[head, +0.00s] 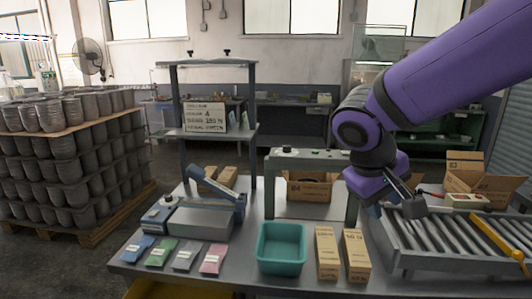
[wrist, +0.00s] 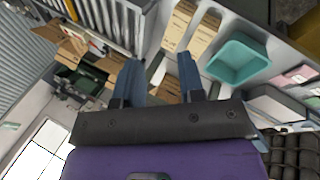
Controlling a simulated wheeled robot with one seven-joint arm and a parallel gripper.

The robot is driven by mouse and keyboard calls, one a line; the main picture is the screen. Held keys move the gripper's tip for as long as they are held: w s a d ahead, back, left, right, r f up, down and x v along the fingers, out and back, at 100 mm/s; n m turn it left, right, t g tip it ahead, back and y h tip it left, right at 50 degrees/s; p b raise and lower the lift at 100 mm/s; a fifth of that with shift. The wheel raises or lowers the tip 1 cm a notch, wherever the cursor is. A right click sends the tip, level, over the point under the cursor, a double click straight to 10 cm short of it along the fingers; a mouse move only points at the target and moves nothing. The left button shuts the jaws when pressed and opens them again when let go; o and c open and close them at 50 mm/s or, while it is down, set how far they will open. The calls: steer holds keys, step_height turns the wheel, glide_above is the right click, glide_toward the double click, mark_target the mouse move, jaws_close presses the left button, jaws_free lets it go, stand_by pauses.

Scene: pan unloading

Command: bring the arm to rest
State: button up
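My gripper (head: 408,204) hangs from my purple arm at the right of the head view, in the air over the near left end of the roller conveyor. In the wrist view its two blue-grey fingers (wrist: 160,62) stand well apart. The gripper is open, and I see nothing held between the fingers. The conveyor and cartons show behind and around them in that view. The arm reaches in from the upper right of the head view and hides part of the back wall.
A teal bin (head: 281,248) and two upright-labelled cartons (head: 327,253) sit at the table's front. A grey-blue device (head: 200,222), several coloured packets (head: 161,252) and a grey stand (head: 310,160) are left of my gripper. The roller conveyor (head: 450,240) carries a yellow-handled tool (head: 497,241).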

steer(key=s+d+r+m+t+y, duration=0.1)
steer(key=s+d+r+y, duration=0.1)
steer(key=s+d, duration=0.2)
steer(key=s+d+r+m+t+y, duration=0.2)
steer(key=s+d, duration=0.3)
steer(key=s, duration=0.4)
steer(key=shift+s+d+r+m+y, duration=0.2)
steer(key=shift+r+m+y, duration=0.15)
steer(key=shift+r, duration=0.45)
